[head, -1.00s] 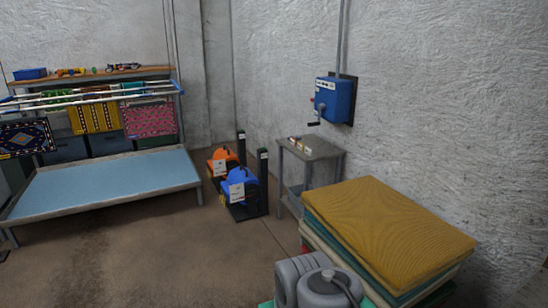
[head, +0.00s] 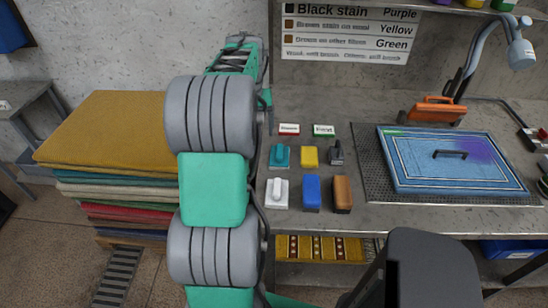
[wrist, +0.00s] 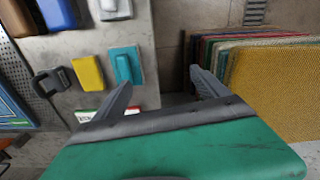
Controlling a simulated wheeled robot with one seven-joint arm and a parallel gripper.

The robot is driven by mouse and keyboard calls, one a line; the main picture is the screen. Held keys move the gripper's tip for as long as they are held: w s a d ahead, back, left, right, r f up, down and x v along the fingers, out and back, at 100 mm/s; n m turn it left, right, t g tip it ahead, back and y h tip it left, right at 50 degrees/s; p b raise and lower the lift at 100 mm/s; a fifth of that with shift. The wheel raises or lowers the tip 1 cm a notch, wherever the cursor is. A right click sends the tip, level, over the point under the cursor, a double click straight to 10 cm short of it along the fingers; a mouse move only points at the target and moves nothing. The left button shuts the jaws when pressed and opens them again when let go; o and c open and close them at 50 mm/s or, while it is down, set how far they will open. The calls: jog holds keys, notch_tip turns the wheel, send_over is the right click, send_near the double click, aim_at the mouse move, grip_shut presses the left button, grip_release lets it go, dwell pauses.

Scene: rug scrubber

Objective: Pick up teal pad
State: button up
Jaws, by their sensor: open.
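The teal pad (head: 280,156) lies on the grey workbench in the head view, at the left of a row of small pads, beside a yellow pad (head: 309,156). In the wrist view the teal pad (wrist: 127,66) shows beyond my left finger, apart from it, next to the yellow pad (wrist: 89,74). My gripper (wrist: 160,84) is open and empty, with its two fingers spread. The teal pad lies to the left of the gap between them. My arm stands in the left middle of the head view; my gripper is not clearly seen there.
A white brush (head: 277,194), a blue pad (head: 312,194) and a brown pad (head: 342,194) sit in front. A black clamp-like item (head: 336,153) is to the right. A blue rug (head: 455,160) lies on a dark mat. Folded rugs (head: 115,135) are stacked left of the bench.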

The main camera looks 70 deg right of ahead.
jog(key=m, duration=0.1)
send_over(280, 150)
jog(key=shift+w+d+f, duration=0.1)
jog(key=shift+d+f, duration=0.05)
jog(key=shift+f, duration=0.45)
jog(key=shift+w+d+f, duration=0.1)
jog(key=shift+d+f, duration=0.05)
jog(key=shift+f, duration=0.4)
jog(key=f, duration=0.2)
jog(key=f+p, duration=0.1)
jog(key=f, duration=0.4)
jog(key=shift+s+a+f, duration=0.15)
jog(key=shift+a+f, duration=0.15)
jog(key=shift+f, duration=0.05)
jog(key=c, duration=1.4)
